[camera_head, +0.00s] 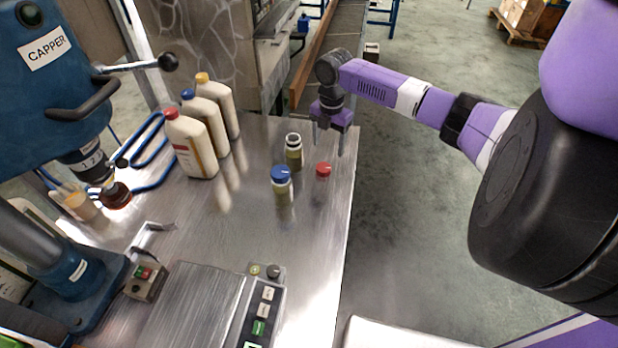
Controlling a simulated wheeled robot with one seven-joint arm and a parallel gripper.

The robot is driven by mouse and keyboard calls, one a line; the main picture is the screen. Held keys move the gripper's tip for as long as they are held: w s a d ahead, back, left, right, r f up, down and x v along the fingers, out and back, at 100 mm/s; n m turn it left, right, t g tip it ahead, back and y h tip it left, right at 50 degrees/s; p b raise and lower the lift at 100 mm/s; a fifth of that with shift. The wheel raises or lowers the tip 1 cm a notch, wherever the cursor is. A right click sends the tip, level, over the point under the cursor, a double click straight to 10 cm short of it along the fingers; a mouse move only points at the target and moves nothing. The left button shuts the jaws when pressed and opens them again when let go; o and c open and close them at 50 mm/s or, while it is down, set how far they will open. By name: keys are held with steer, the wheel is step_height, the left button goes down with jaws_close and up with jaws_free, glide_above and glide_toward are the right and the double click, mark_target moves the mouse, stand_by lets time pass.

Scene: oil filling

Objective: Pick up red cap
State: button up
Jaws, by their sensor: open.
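The red cap (323,169) lies on the metal table (255,232), near its right edge. My gripper (328,140) is open and points down, just behind and above the red cap. Its fingers look apart from the cap, though the exact gap is hard to judge. A small bottle with a blue cap (281,185) stands to the left of the red cap. An open small bottle (294,150) without a cap stands behind it, to the left of my gripper.
Large white bottles with a red cap (190,145), a blue cap (207,120) and a yellow cap (220,100) stand at the left. The blue capper machine (60,65) is at the far left. A scale (195,305) is at the front. The table's middle is clear.

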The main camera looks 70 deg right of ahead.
mark_target(325, 165)
steer(key=shift+w+a+f, duration=0.1)
steer(key=shift+w+a, duration=0.15)
steer(key=shift+a, duration=0.1)
steer(key=f, duration=0.2)
steer(key=f+p, duration=0.1)
steer(key=f, duration=0.4)
steer(key=shift+a+f+p, duration=0.2)
steer(key=shift+a+p, duration=0.1)
steer(key=shift+a, duration=0.05)
steer(key=shift+c, duration=0.2)
steer(key=c, duration=1.3)
steer(key=shift+r, duration=0.1)
